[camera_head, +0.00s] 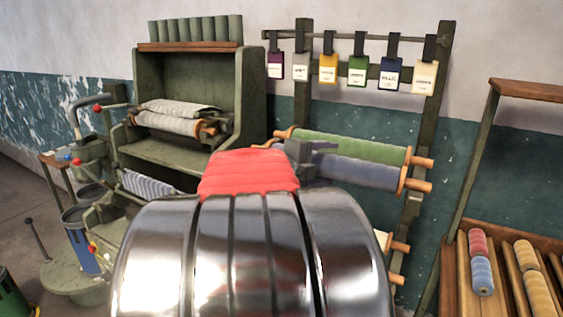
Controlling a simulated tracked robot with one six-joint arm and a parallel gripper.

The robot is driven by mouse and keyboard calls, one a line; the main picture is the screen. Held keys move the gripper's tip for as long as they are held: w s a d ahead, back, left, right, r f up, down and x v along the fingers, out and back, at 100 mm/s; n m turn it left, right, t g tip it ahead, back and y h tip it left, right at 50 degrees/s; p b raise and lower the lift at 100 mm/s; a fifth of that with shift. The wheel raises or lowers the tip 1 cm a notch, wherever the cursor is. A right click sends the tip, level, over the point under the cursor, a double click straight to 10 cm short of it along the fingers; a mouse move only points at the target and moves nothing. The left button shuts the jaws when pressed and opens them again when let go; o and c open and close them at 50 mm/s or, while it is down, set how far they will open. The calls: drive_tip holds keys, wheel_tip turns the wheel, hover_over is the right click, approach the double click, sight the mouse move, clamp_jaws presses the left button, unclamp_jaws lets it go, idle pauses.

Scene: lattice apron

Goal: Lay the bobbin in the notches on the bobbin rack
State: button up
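The bobbin rack (434,82) is two dark posts against the wall. A green bobbin (362,148) and a blue-grey bobbin (366,172) with orange wooden ends lie across it, the blue-grey one lower and nearer. More wooden ends show lower at the right post; the rest is hidden behind my shiny arm. A dark grey part that looks like my gripper (308,156) overlaps the left part of these bobbins in the picture. I cannot tell whether it touches either, or whether it is open. A red ridged piece lies beyond my arm's shiny link; I cannot tell whether it is mine.
A green machine (257,90) with pale rolls (180,118) stands left of the rack. Colour tags (358,70) hang from a rail above the bobbins. A wooden tray (508,262) with small spools is at lower right. Stands and levers crowd the left.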

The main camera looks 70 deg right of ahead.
drive_tip(key=shift+o, duration=0.4)
drive_tip(key=shift+f, duration=0.1)
drive_tip(key=v, duration=1.4)
drive_tip(key=shift+d, duration=0.1)
drive_tip(key=shift+w, duration=0.15)
idle(0.4)
